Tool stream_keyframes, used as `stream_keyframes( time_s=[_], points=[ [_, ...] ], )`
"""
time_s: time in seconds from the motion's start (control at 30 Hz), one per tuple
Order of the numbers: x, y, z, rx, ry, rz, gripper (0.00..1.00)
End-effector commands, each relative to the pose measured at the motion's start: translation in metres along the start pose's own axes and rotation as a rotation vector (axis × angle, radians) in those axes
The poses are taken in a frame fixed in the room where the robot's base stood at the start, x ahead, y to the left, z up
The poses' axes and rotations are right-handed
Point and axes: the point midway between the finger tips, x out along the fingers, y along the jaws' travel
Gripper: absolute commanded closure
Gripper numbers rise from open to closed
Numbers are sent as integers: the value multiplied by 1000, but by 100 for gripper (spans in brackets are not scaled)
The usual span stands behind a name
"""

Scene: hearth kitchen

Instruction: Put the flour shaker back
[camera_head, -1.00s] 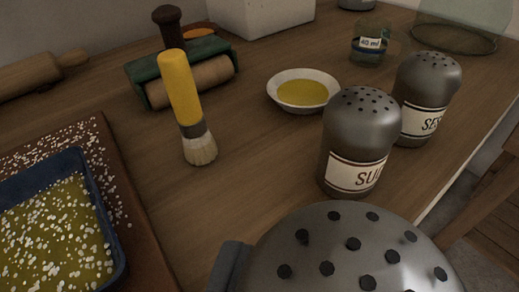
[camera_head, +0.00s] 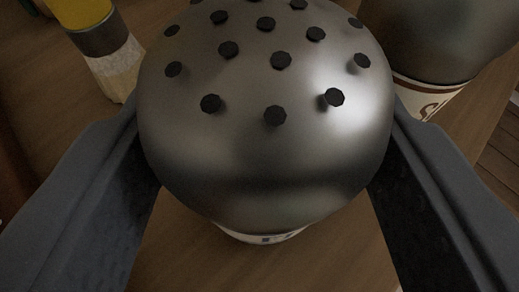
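A large grey metal shaker (camera_head: 270,150) with a domed top and dark holes fills the middle of the view. I take it for the flour shaker, but only a sliver of its label shows and I cannot read it. My gripper (camera_head: 266,125) has one dark finger on each side of it, close against the dome's left and right edges, and appears shut on it. The dome hides the fingertips. The shaker looks upright over the wooden counter (camera_head: 270,270); its base is hidden, so I cannot tell whether it touches the wood.
Another grey shaker (camera_head: 440,45) with a partly seen label stands close by at the upper right. A brush (camera_head: 100,45) with a yellow handle and pale bristles is at the upper left. Bare counter shows around the shaker.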

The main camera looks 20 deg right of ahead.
Motion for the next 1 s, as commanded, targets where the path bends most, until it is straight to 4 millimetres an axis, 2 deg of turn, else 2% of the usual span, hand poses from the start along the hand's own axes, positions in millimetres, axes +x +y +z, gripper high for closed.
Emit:
stream_keyframes(
  time_s=[0.3, 0.33, 0.4, 0.77, 1.0],
  points=[
    [1, 0, 1, 1, 2, 0, 75],
    [1, 0, 1, 1, 2, 0, 44],
    [0, 0, 0, 1, 2, 0, 28],
    [-2, 1, -2, 1, 3, 1, 28],
    [-28, 1, -3, 1, 3, 1, 28]
  ],
)
